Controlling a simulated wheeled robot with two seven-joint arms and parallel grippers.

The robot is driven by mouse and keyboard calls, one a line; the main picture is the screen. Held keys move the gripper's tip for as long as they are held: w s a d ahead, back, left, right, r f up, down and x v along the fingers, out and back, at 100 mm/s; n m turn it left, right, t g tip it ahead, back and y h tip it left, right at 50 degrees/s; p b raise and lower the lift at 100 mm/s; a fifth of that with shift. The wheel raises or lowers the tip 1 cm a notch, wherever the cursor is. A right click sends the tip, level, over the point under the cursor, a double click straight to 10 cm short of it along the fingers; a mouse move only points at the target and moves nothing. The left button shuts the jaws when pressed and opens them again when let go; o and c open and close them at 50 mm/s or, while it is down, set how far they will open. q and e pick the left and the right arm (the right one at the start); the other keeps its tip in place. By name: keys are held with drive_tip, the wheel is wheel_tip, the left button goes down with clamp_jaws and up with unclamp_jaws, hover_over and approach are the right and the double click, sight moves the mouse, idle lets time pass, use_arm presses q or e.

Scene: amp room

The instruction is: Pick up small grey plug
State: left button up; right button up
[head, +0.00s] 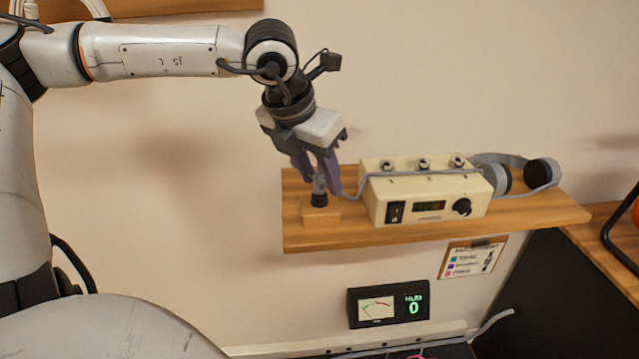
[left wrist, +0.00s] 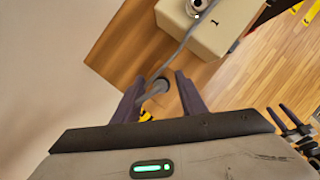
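The small grey plug (head: 319,187) stands upright in a small wooden block on the wall shelf, its lower end dark. A grey cable runs from it toward the cream amplifier box. My left gripper (head: 322,188) points down over the plug, its two purple fingers on either side of it. In the left wrist view the plug (left wrist: 155,89) shows between the fingertips (left wrist: 159,80), with a gap visible on both sides, so the gripper looks open. My right gripper is not in view.
The cream amplifier (head: 425,194), with sockets on top, a switch and a knob, stands just right of the wooden block (head: 321,216). Grey headphones (head: 520,175) lie at the shelf's right. A meter display (head: 388,304) and clipboard (head: 470,257) are below the shelf (head: 380,236).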

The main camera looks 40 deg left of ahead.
sight(320, 171)
use_arm(q)
clamp_jaws()
wheel_tip(320, 171, up, 10)
drive_tip(key=shift+r+b, duration=0.1)
drive_tip(key=shift+b, duration=0.25)
